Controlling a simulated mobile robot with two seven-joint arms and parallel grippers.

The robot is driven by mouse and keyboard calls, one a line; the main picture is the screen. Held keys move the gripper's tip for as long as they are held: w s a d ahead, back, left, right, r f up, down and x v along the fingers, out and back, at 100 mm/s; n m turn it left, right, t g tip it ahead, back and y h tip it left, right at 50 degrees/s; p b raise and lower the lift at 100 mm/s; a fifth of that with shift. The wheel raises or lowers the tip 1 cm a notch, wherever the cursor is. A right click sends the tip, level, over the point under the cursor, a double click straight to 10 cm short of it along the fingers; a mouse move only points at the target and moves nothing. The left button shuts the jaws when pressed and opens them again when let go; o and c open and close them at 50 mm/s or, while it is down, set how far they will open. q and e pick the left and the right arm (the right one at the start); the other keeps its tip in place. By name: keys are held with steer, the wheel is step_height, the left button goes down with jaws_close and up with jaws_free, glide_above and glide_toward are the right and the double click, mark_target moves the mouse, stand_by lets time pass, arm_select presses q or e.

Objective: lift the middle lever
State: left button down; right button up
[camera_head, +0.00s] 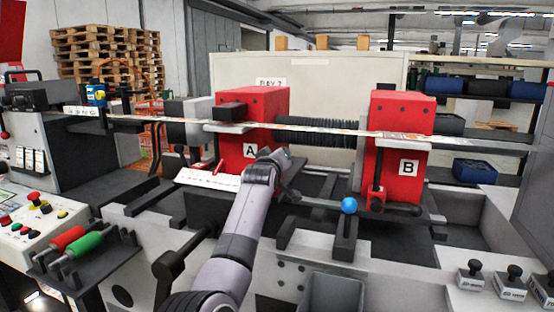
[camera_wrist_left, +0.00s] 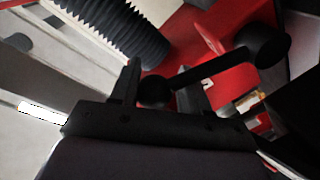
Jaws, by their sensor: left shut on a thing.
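The lever on red block A (camera_head: 252,105) is mostly hidden by my arm in the head view. In the left wrist view this lever (camera_wrist_left: 210,68) is a black rod with a round black knob at each end, in front of a red surface. My left gripper (camera_head: 284,165) is in front of block A. In the left wrist view my left gripper (camera_wrist_left: 158,84) is shut on the smaller knob (camera_wrist_left: 154,91), with one finger on each side. A similar black lever (camera_head: 378,190) hangs at red block B (camera_head: 400,115). My right gripper is out of view.
A blue-knobbed lever (camera_head: 349,206) stands right of my arm. Another black lever (camera_head: 168,266) is at the left front. Black bellows (camera_head: 318,130) run between the blocks, with a label web (camera_head: 335,131) across. Red and green handles (camera_head: 85,241) lie at the left.

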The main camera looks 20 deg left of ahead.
arm_select(q)
steer(key=shift+d+f, duration=0.2)
steer(key=shift+f, duration=0.35)
steer(key=c, duration=0.5)
jaws_free()
steer(key=shift+w+r, duration=0.1)
steer(key=shift+r, duration=0.05)
steer(key=shift+a+r, duration=0.1)
steer(key=shift+r, duration=0.05)
steer(key=shift+b+v, duration=0.45)
steer(key=shift+v, duration=3.1)
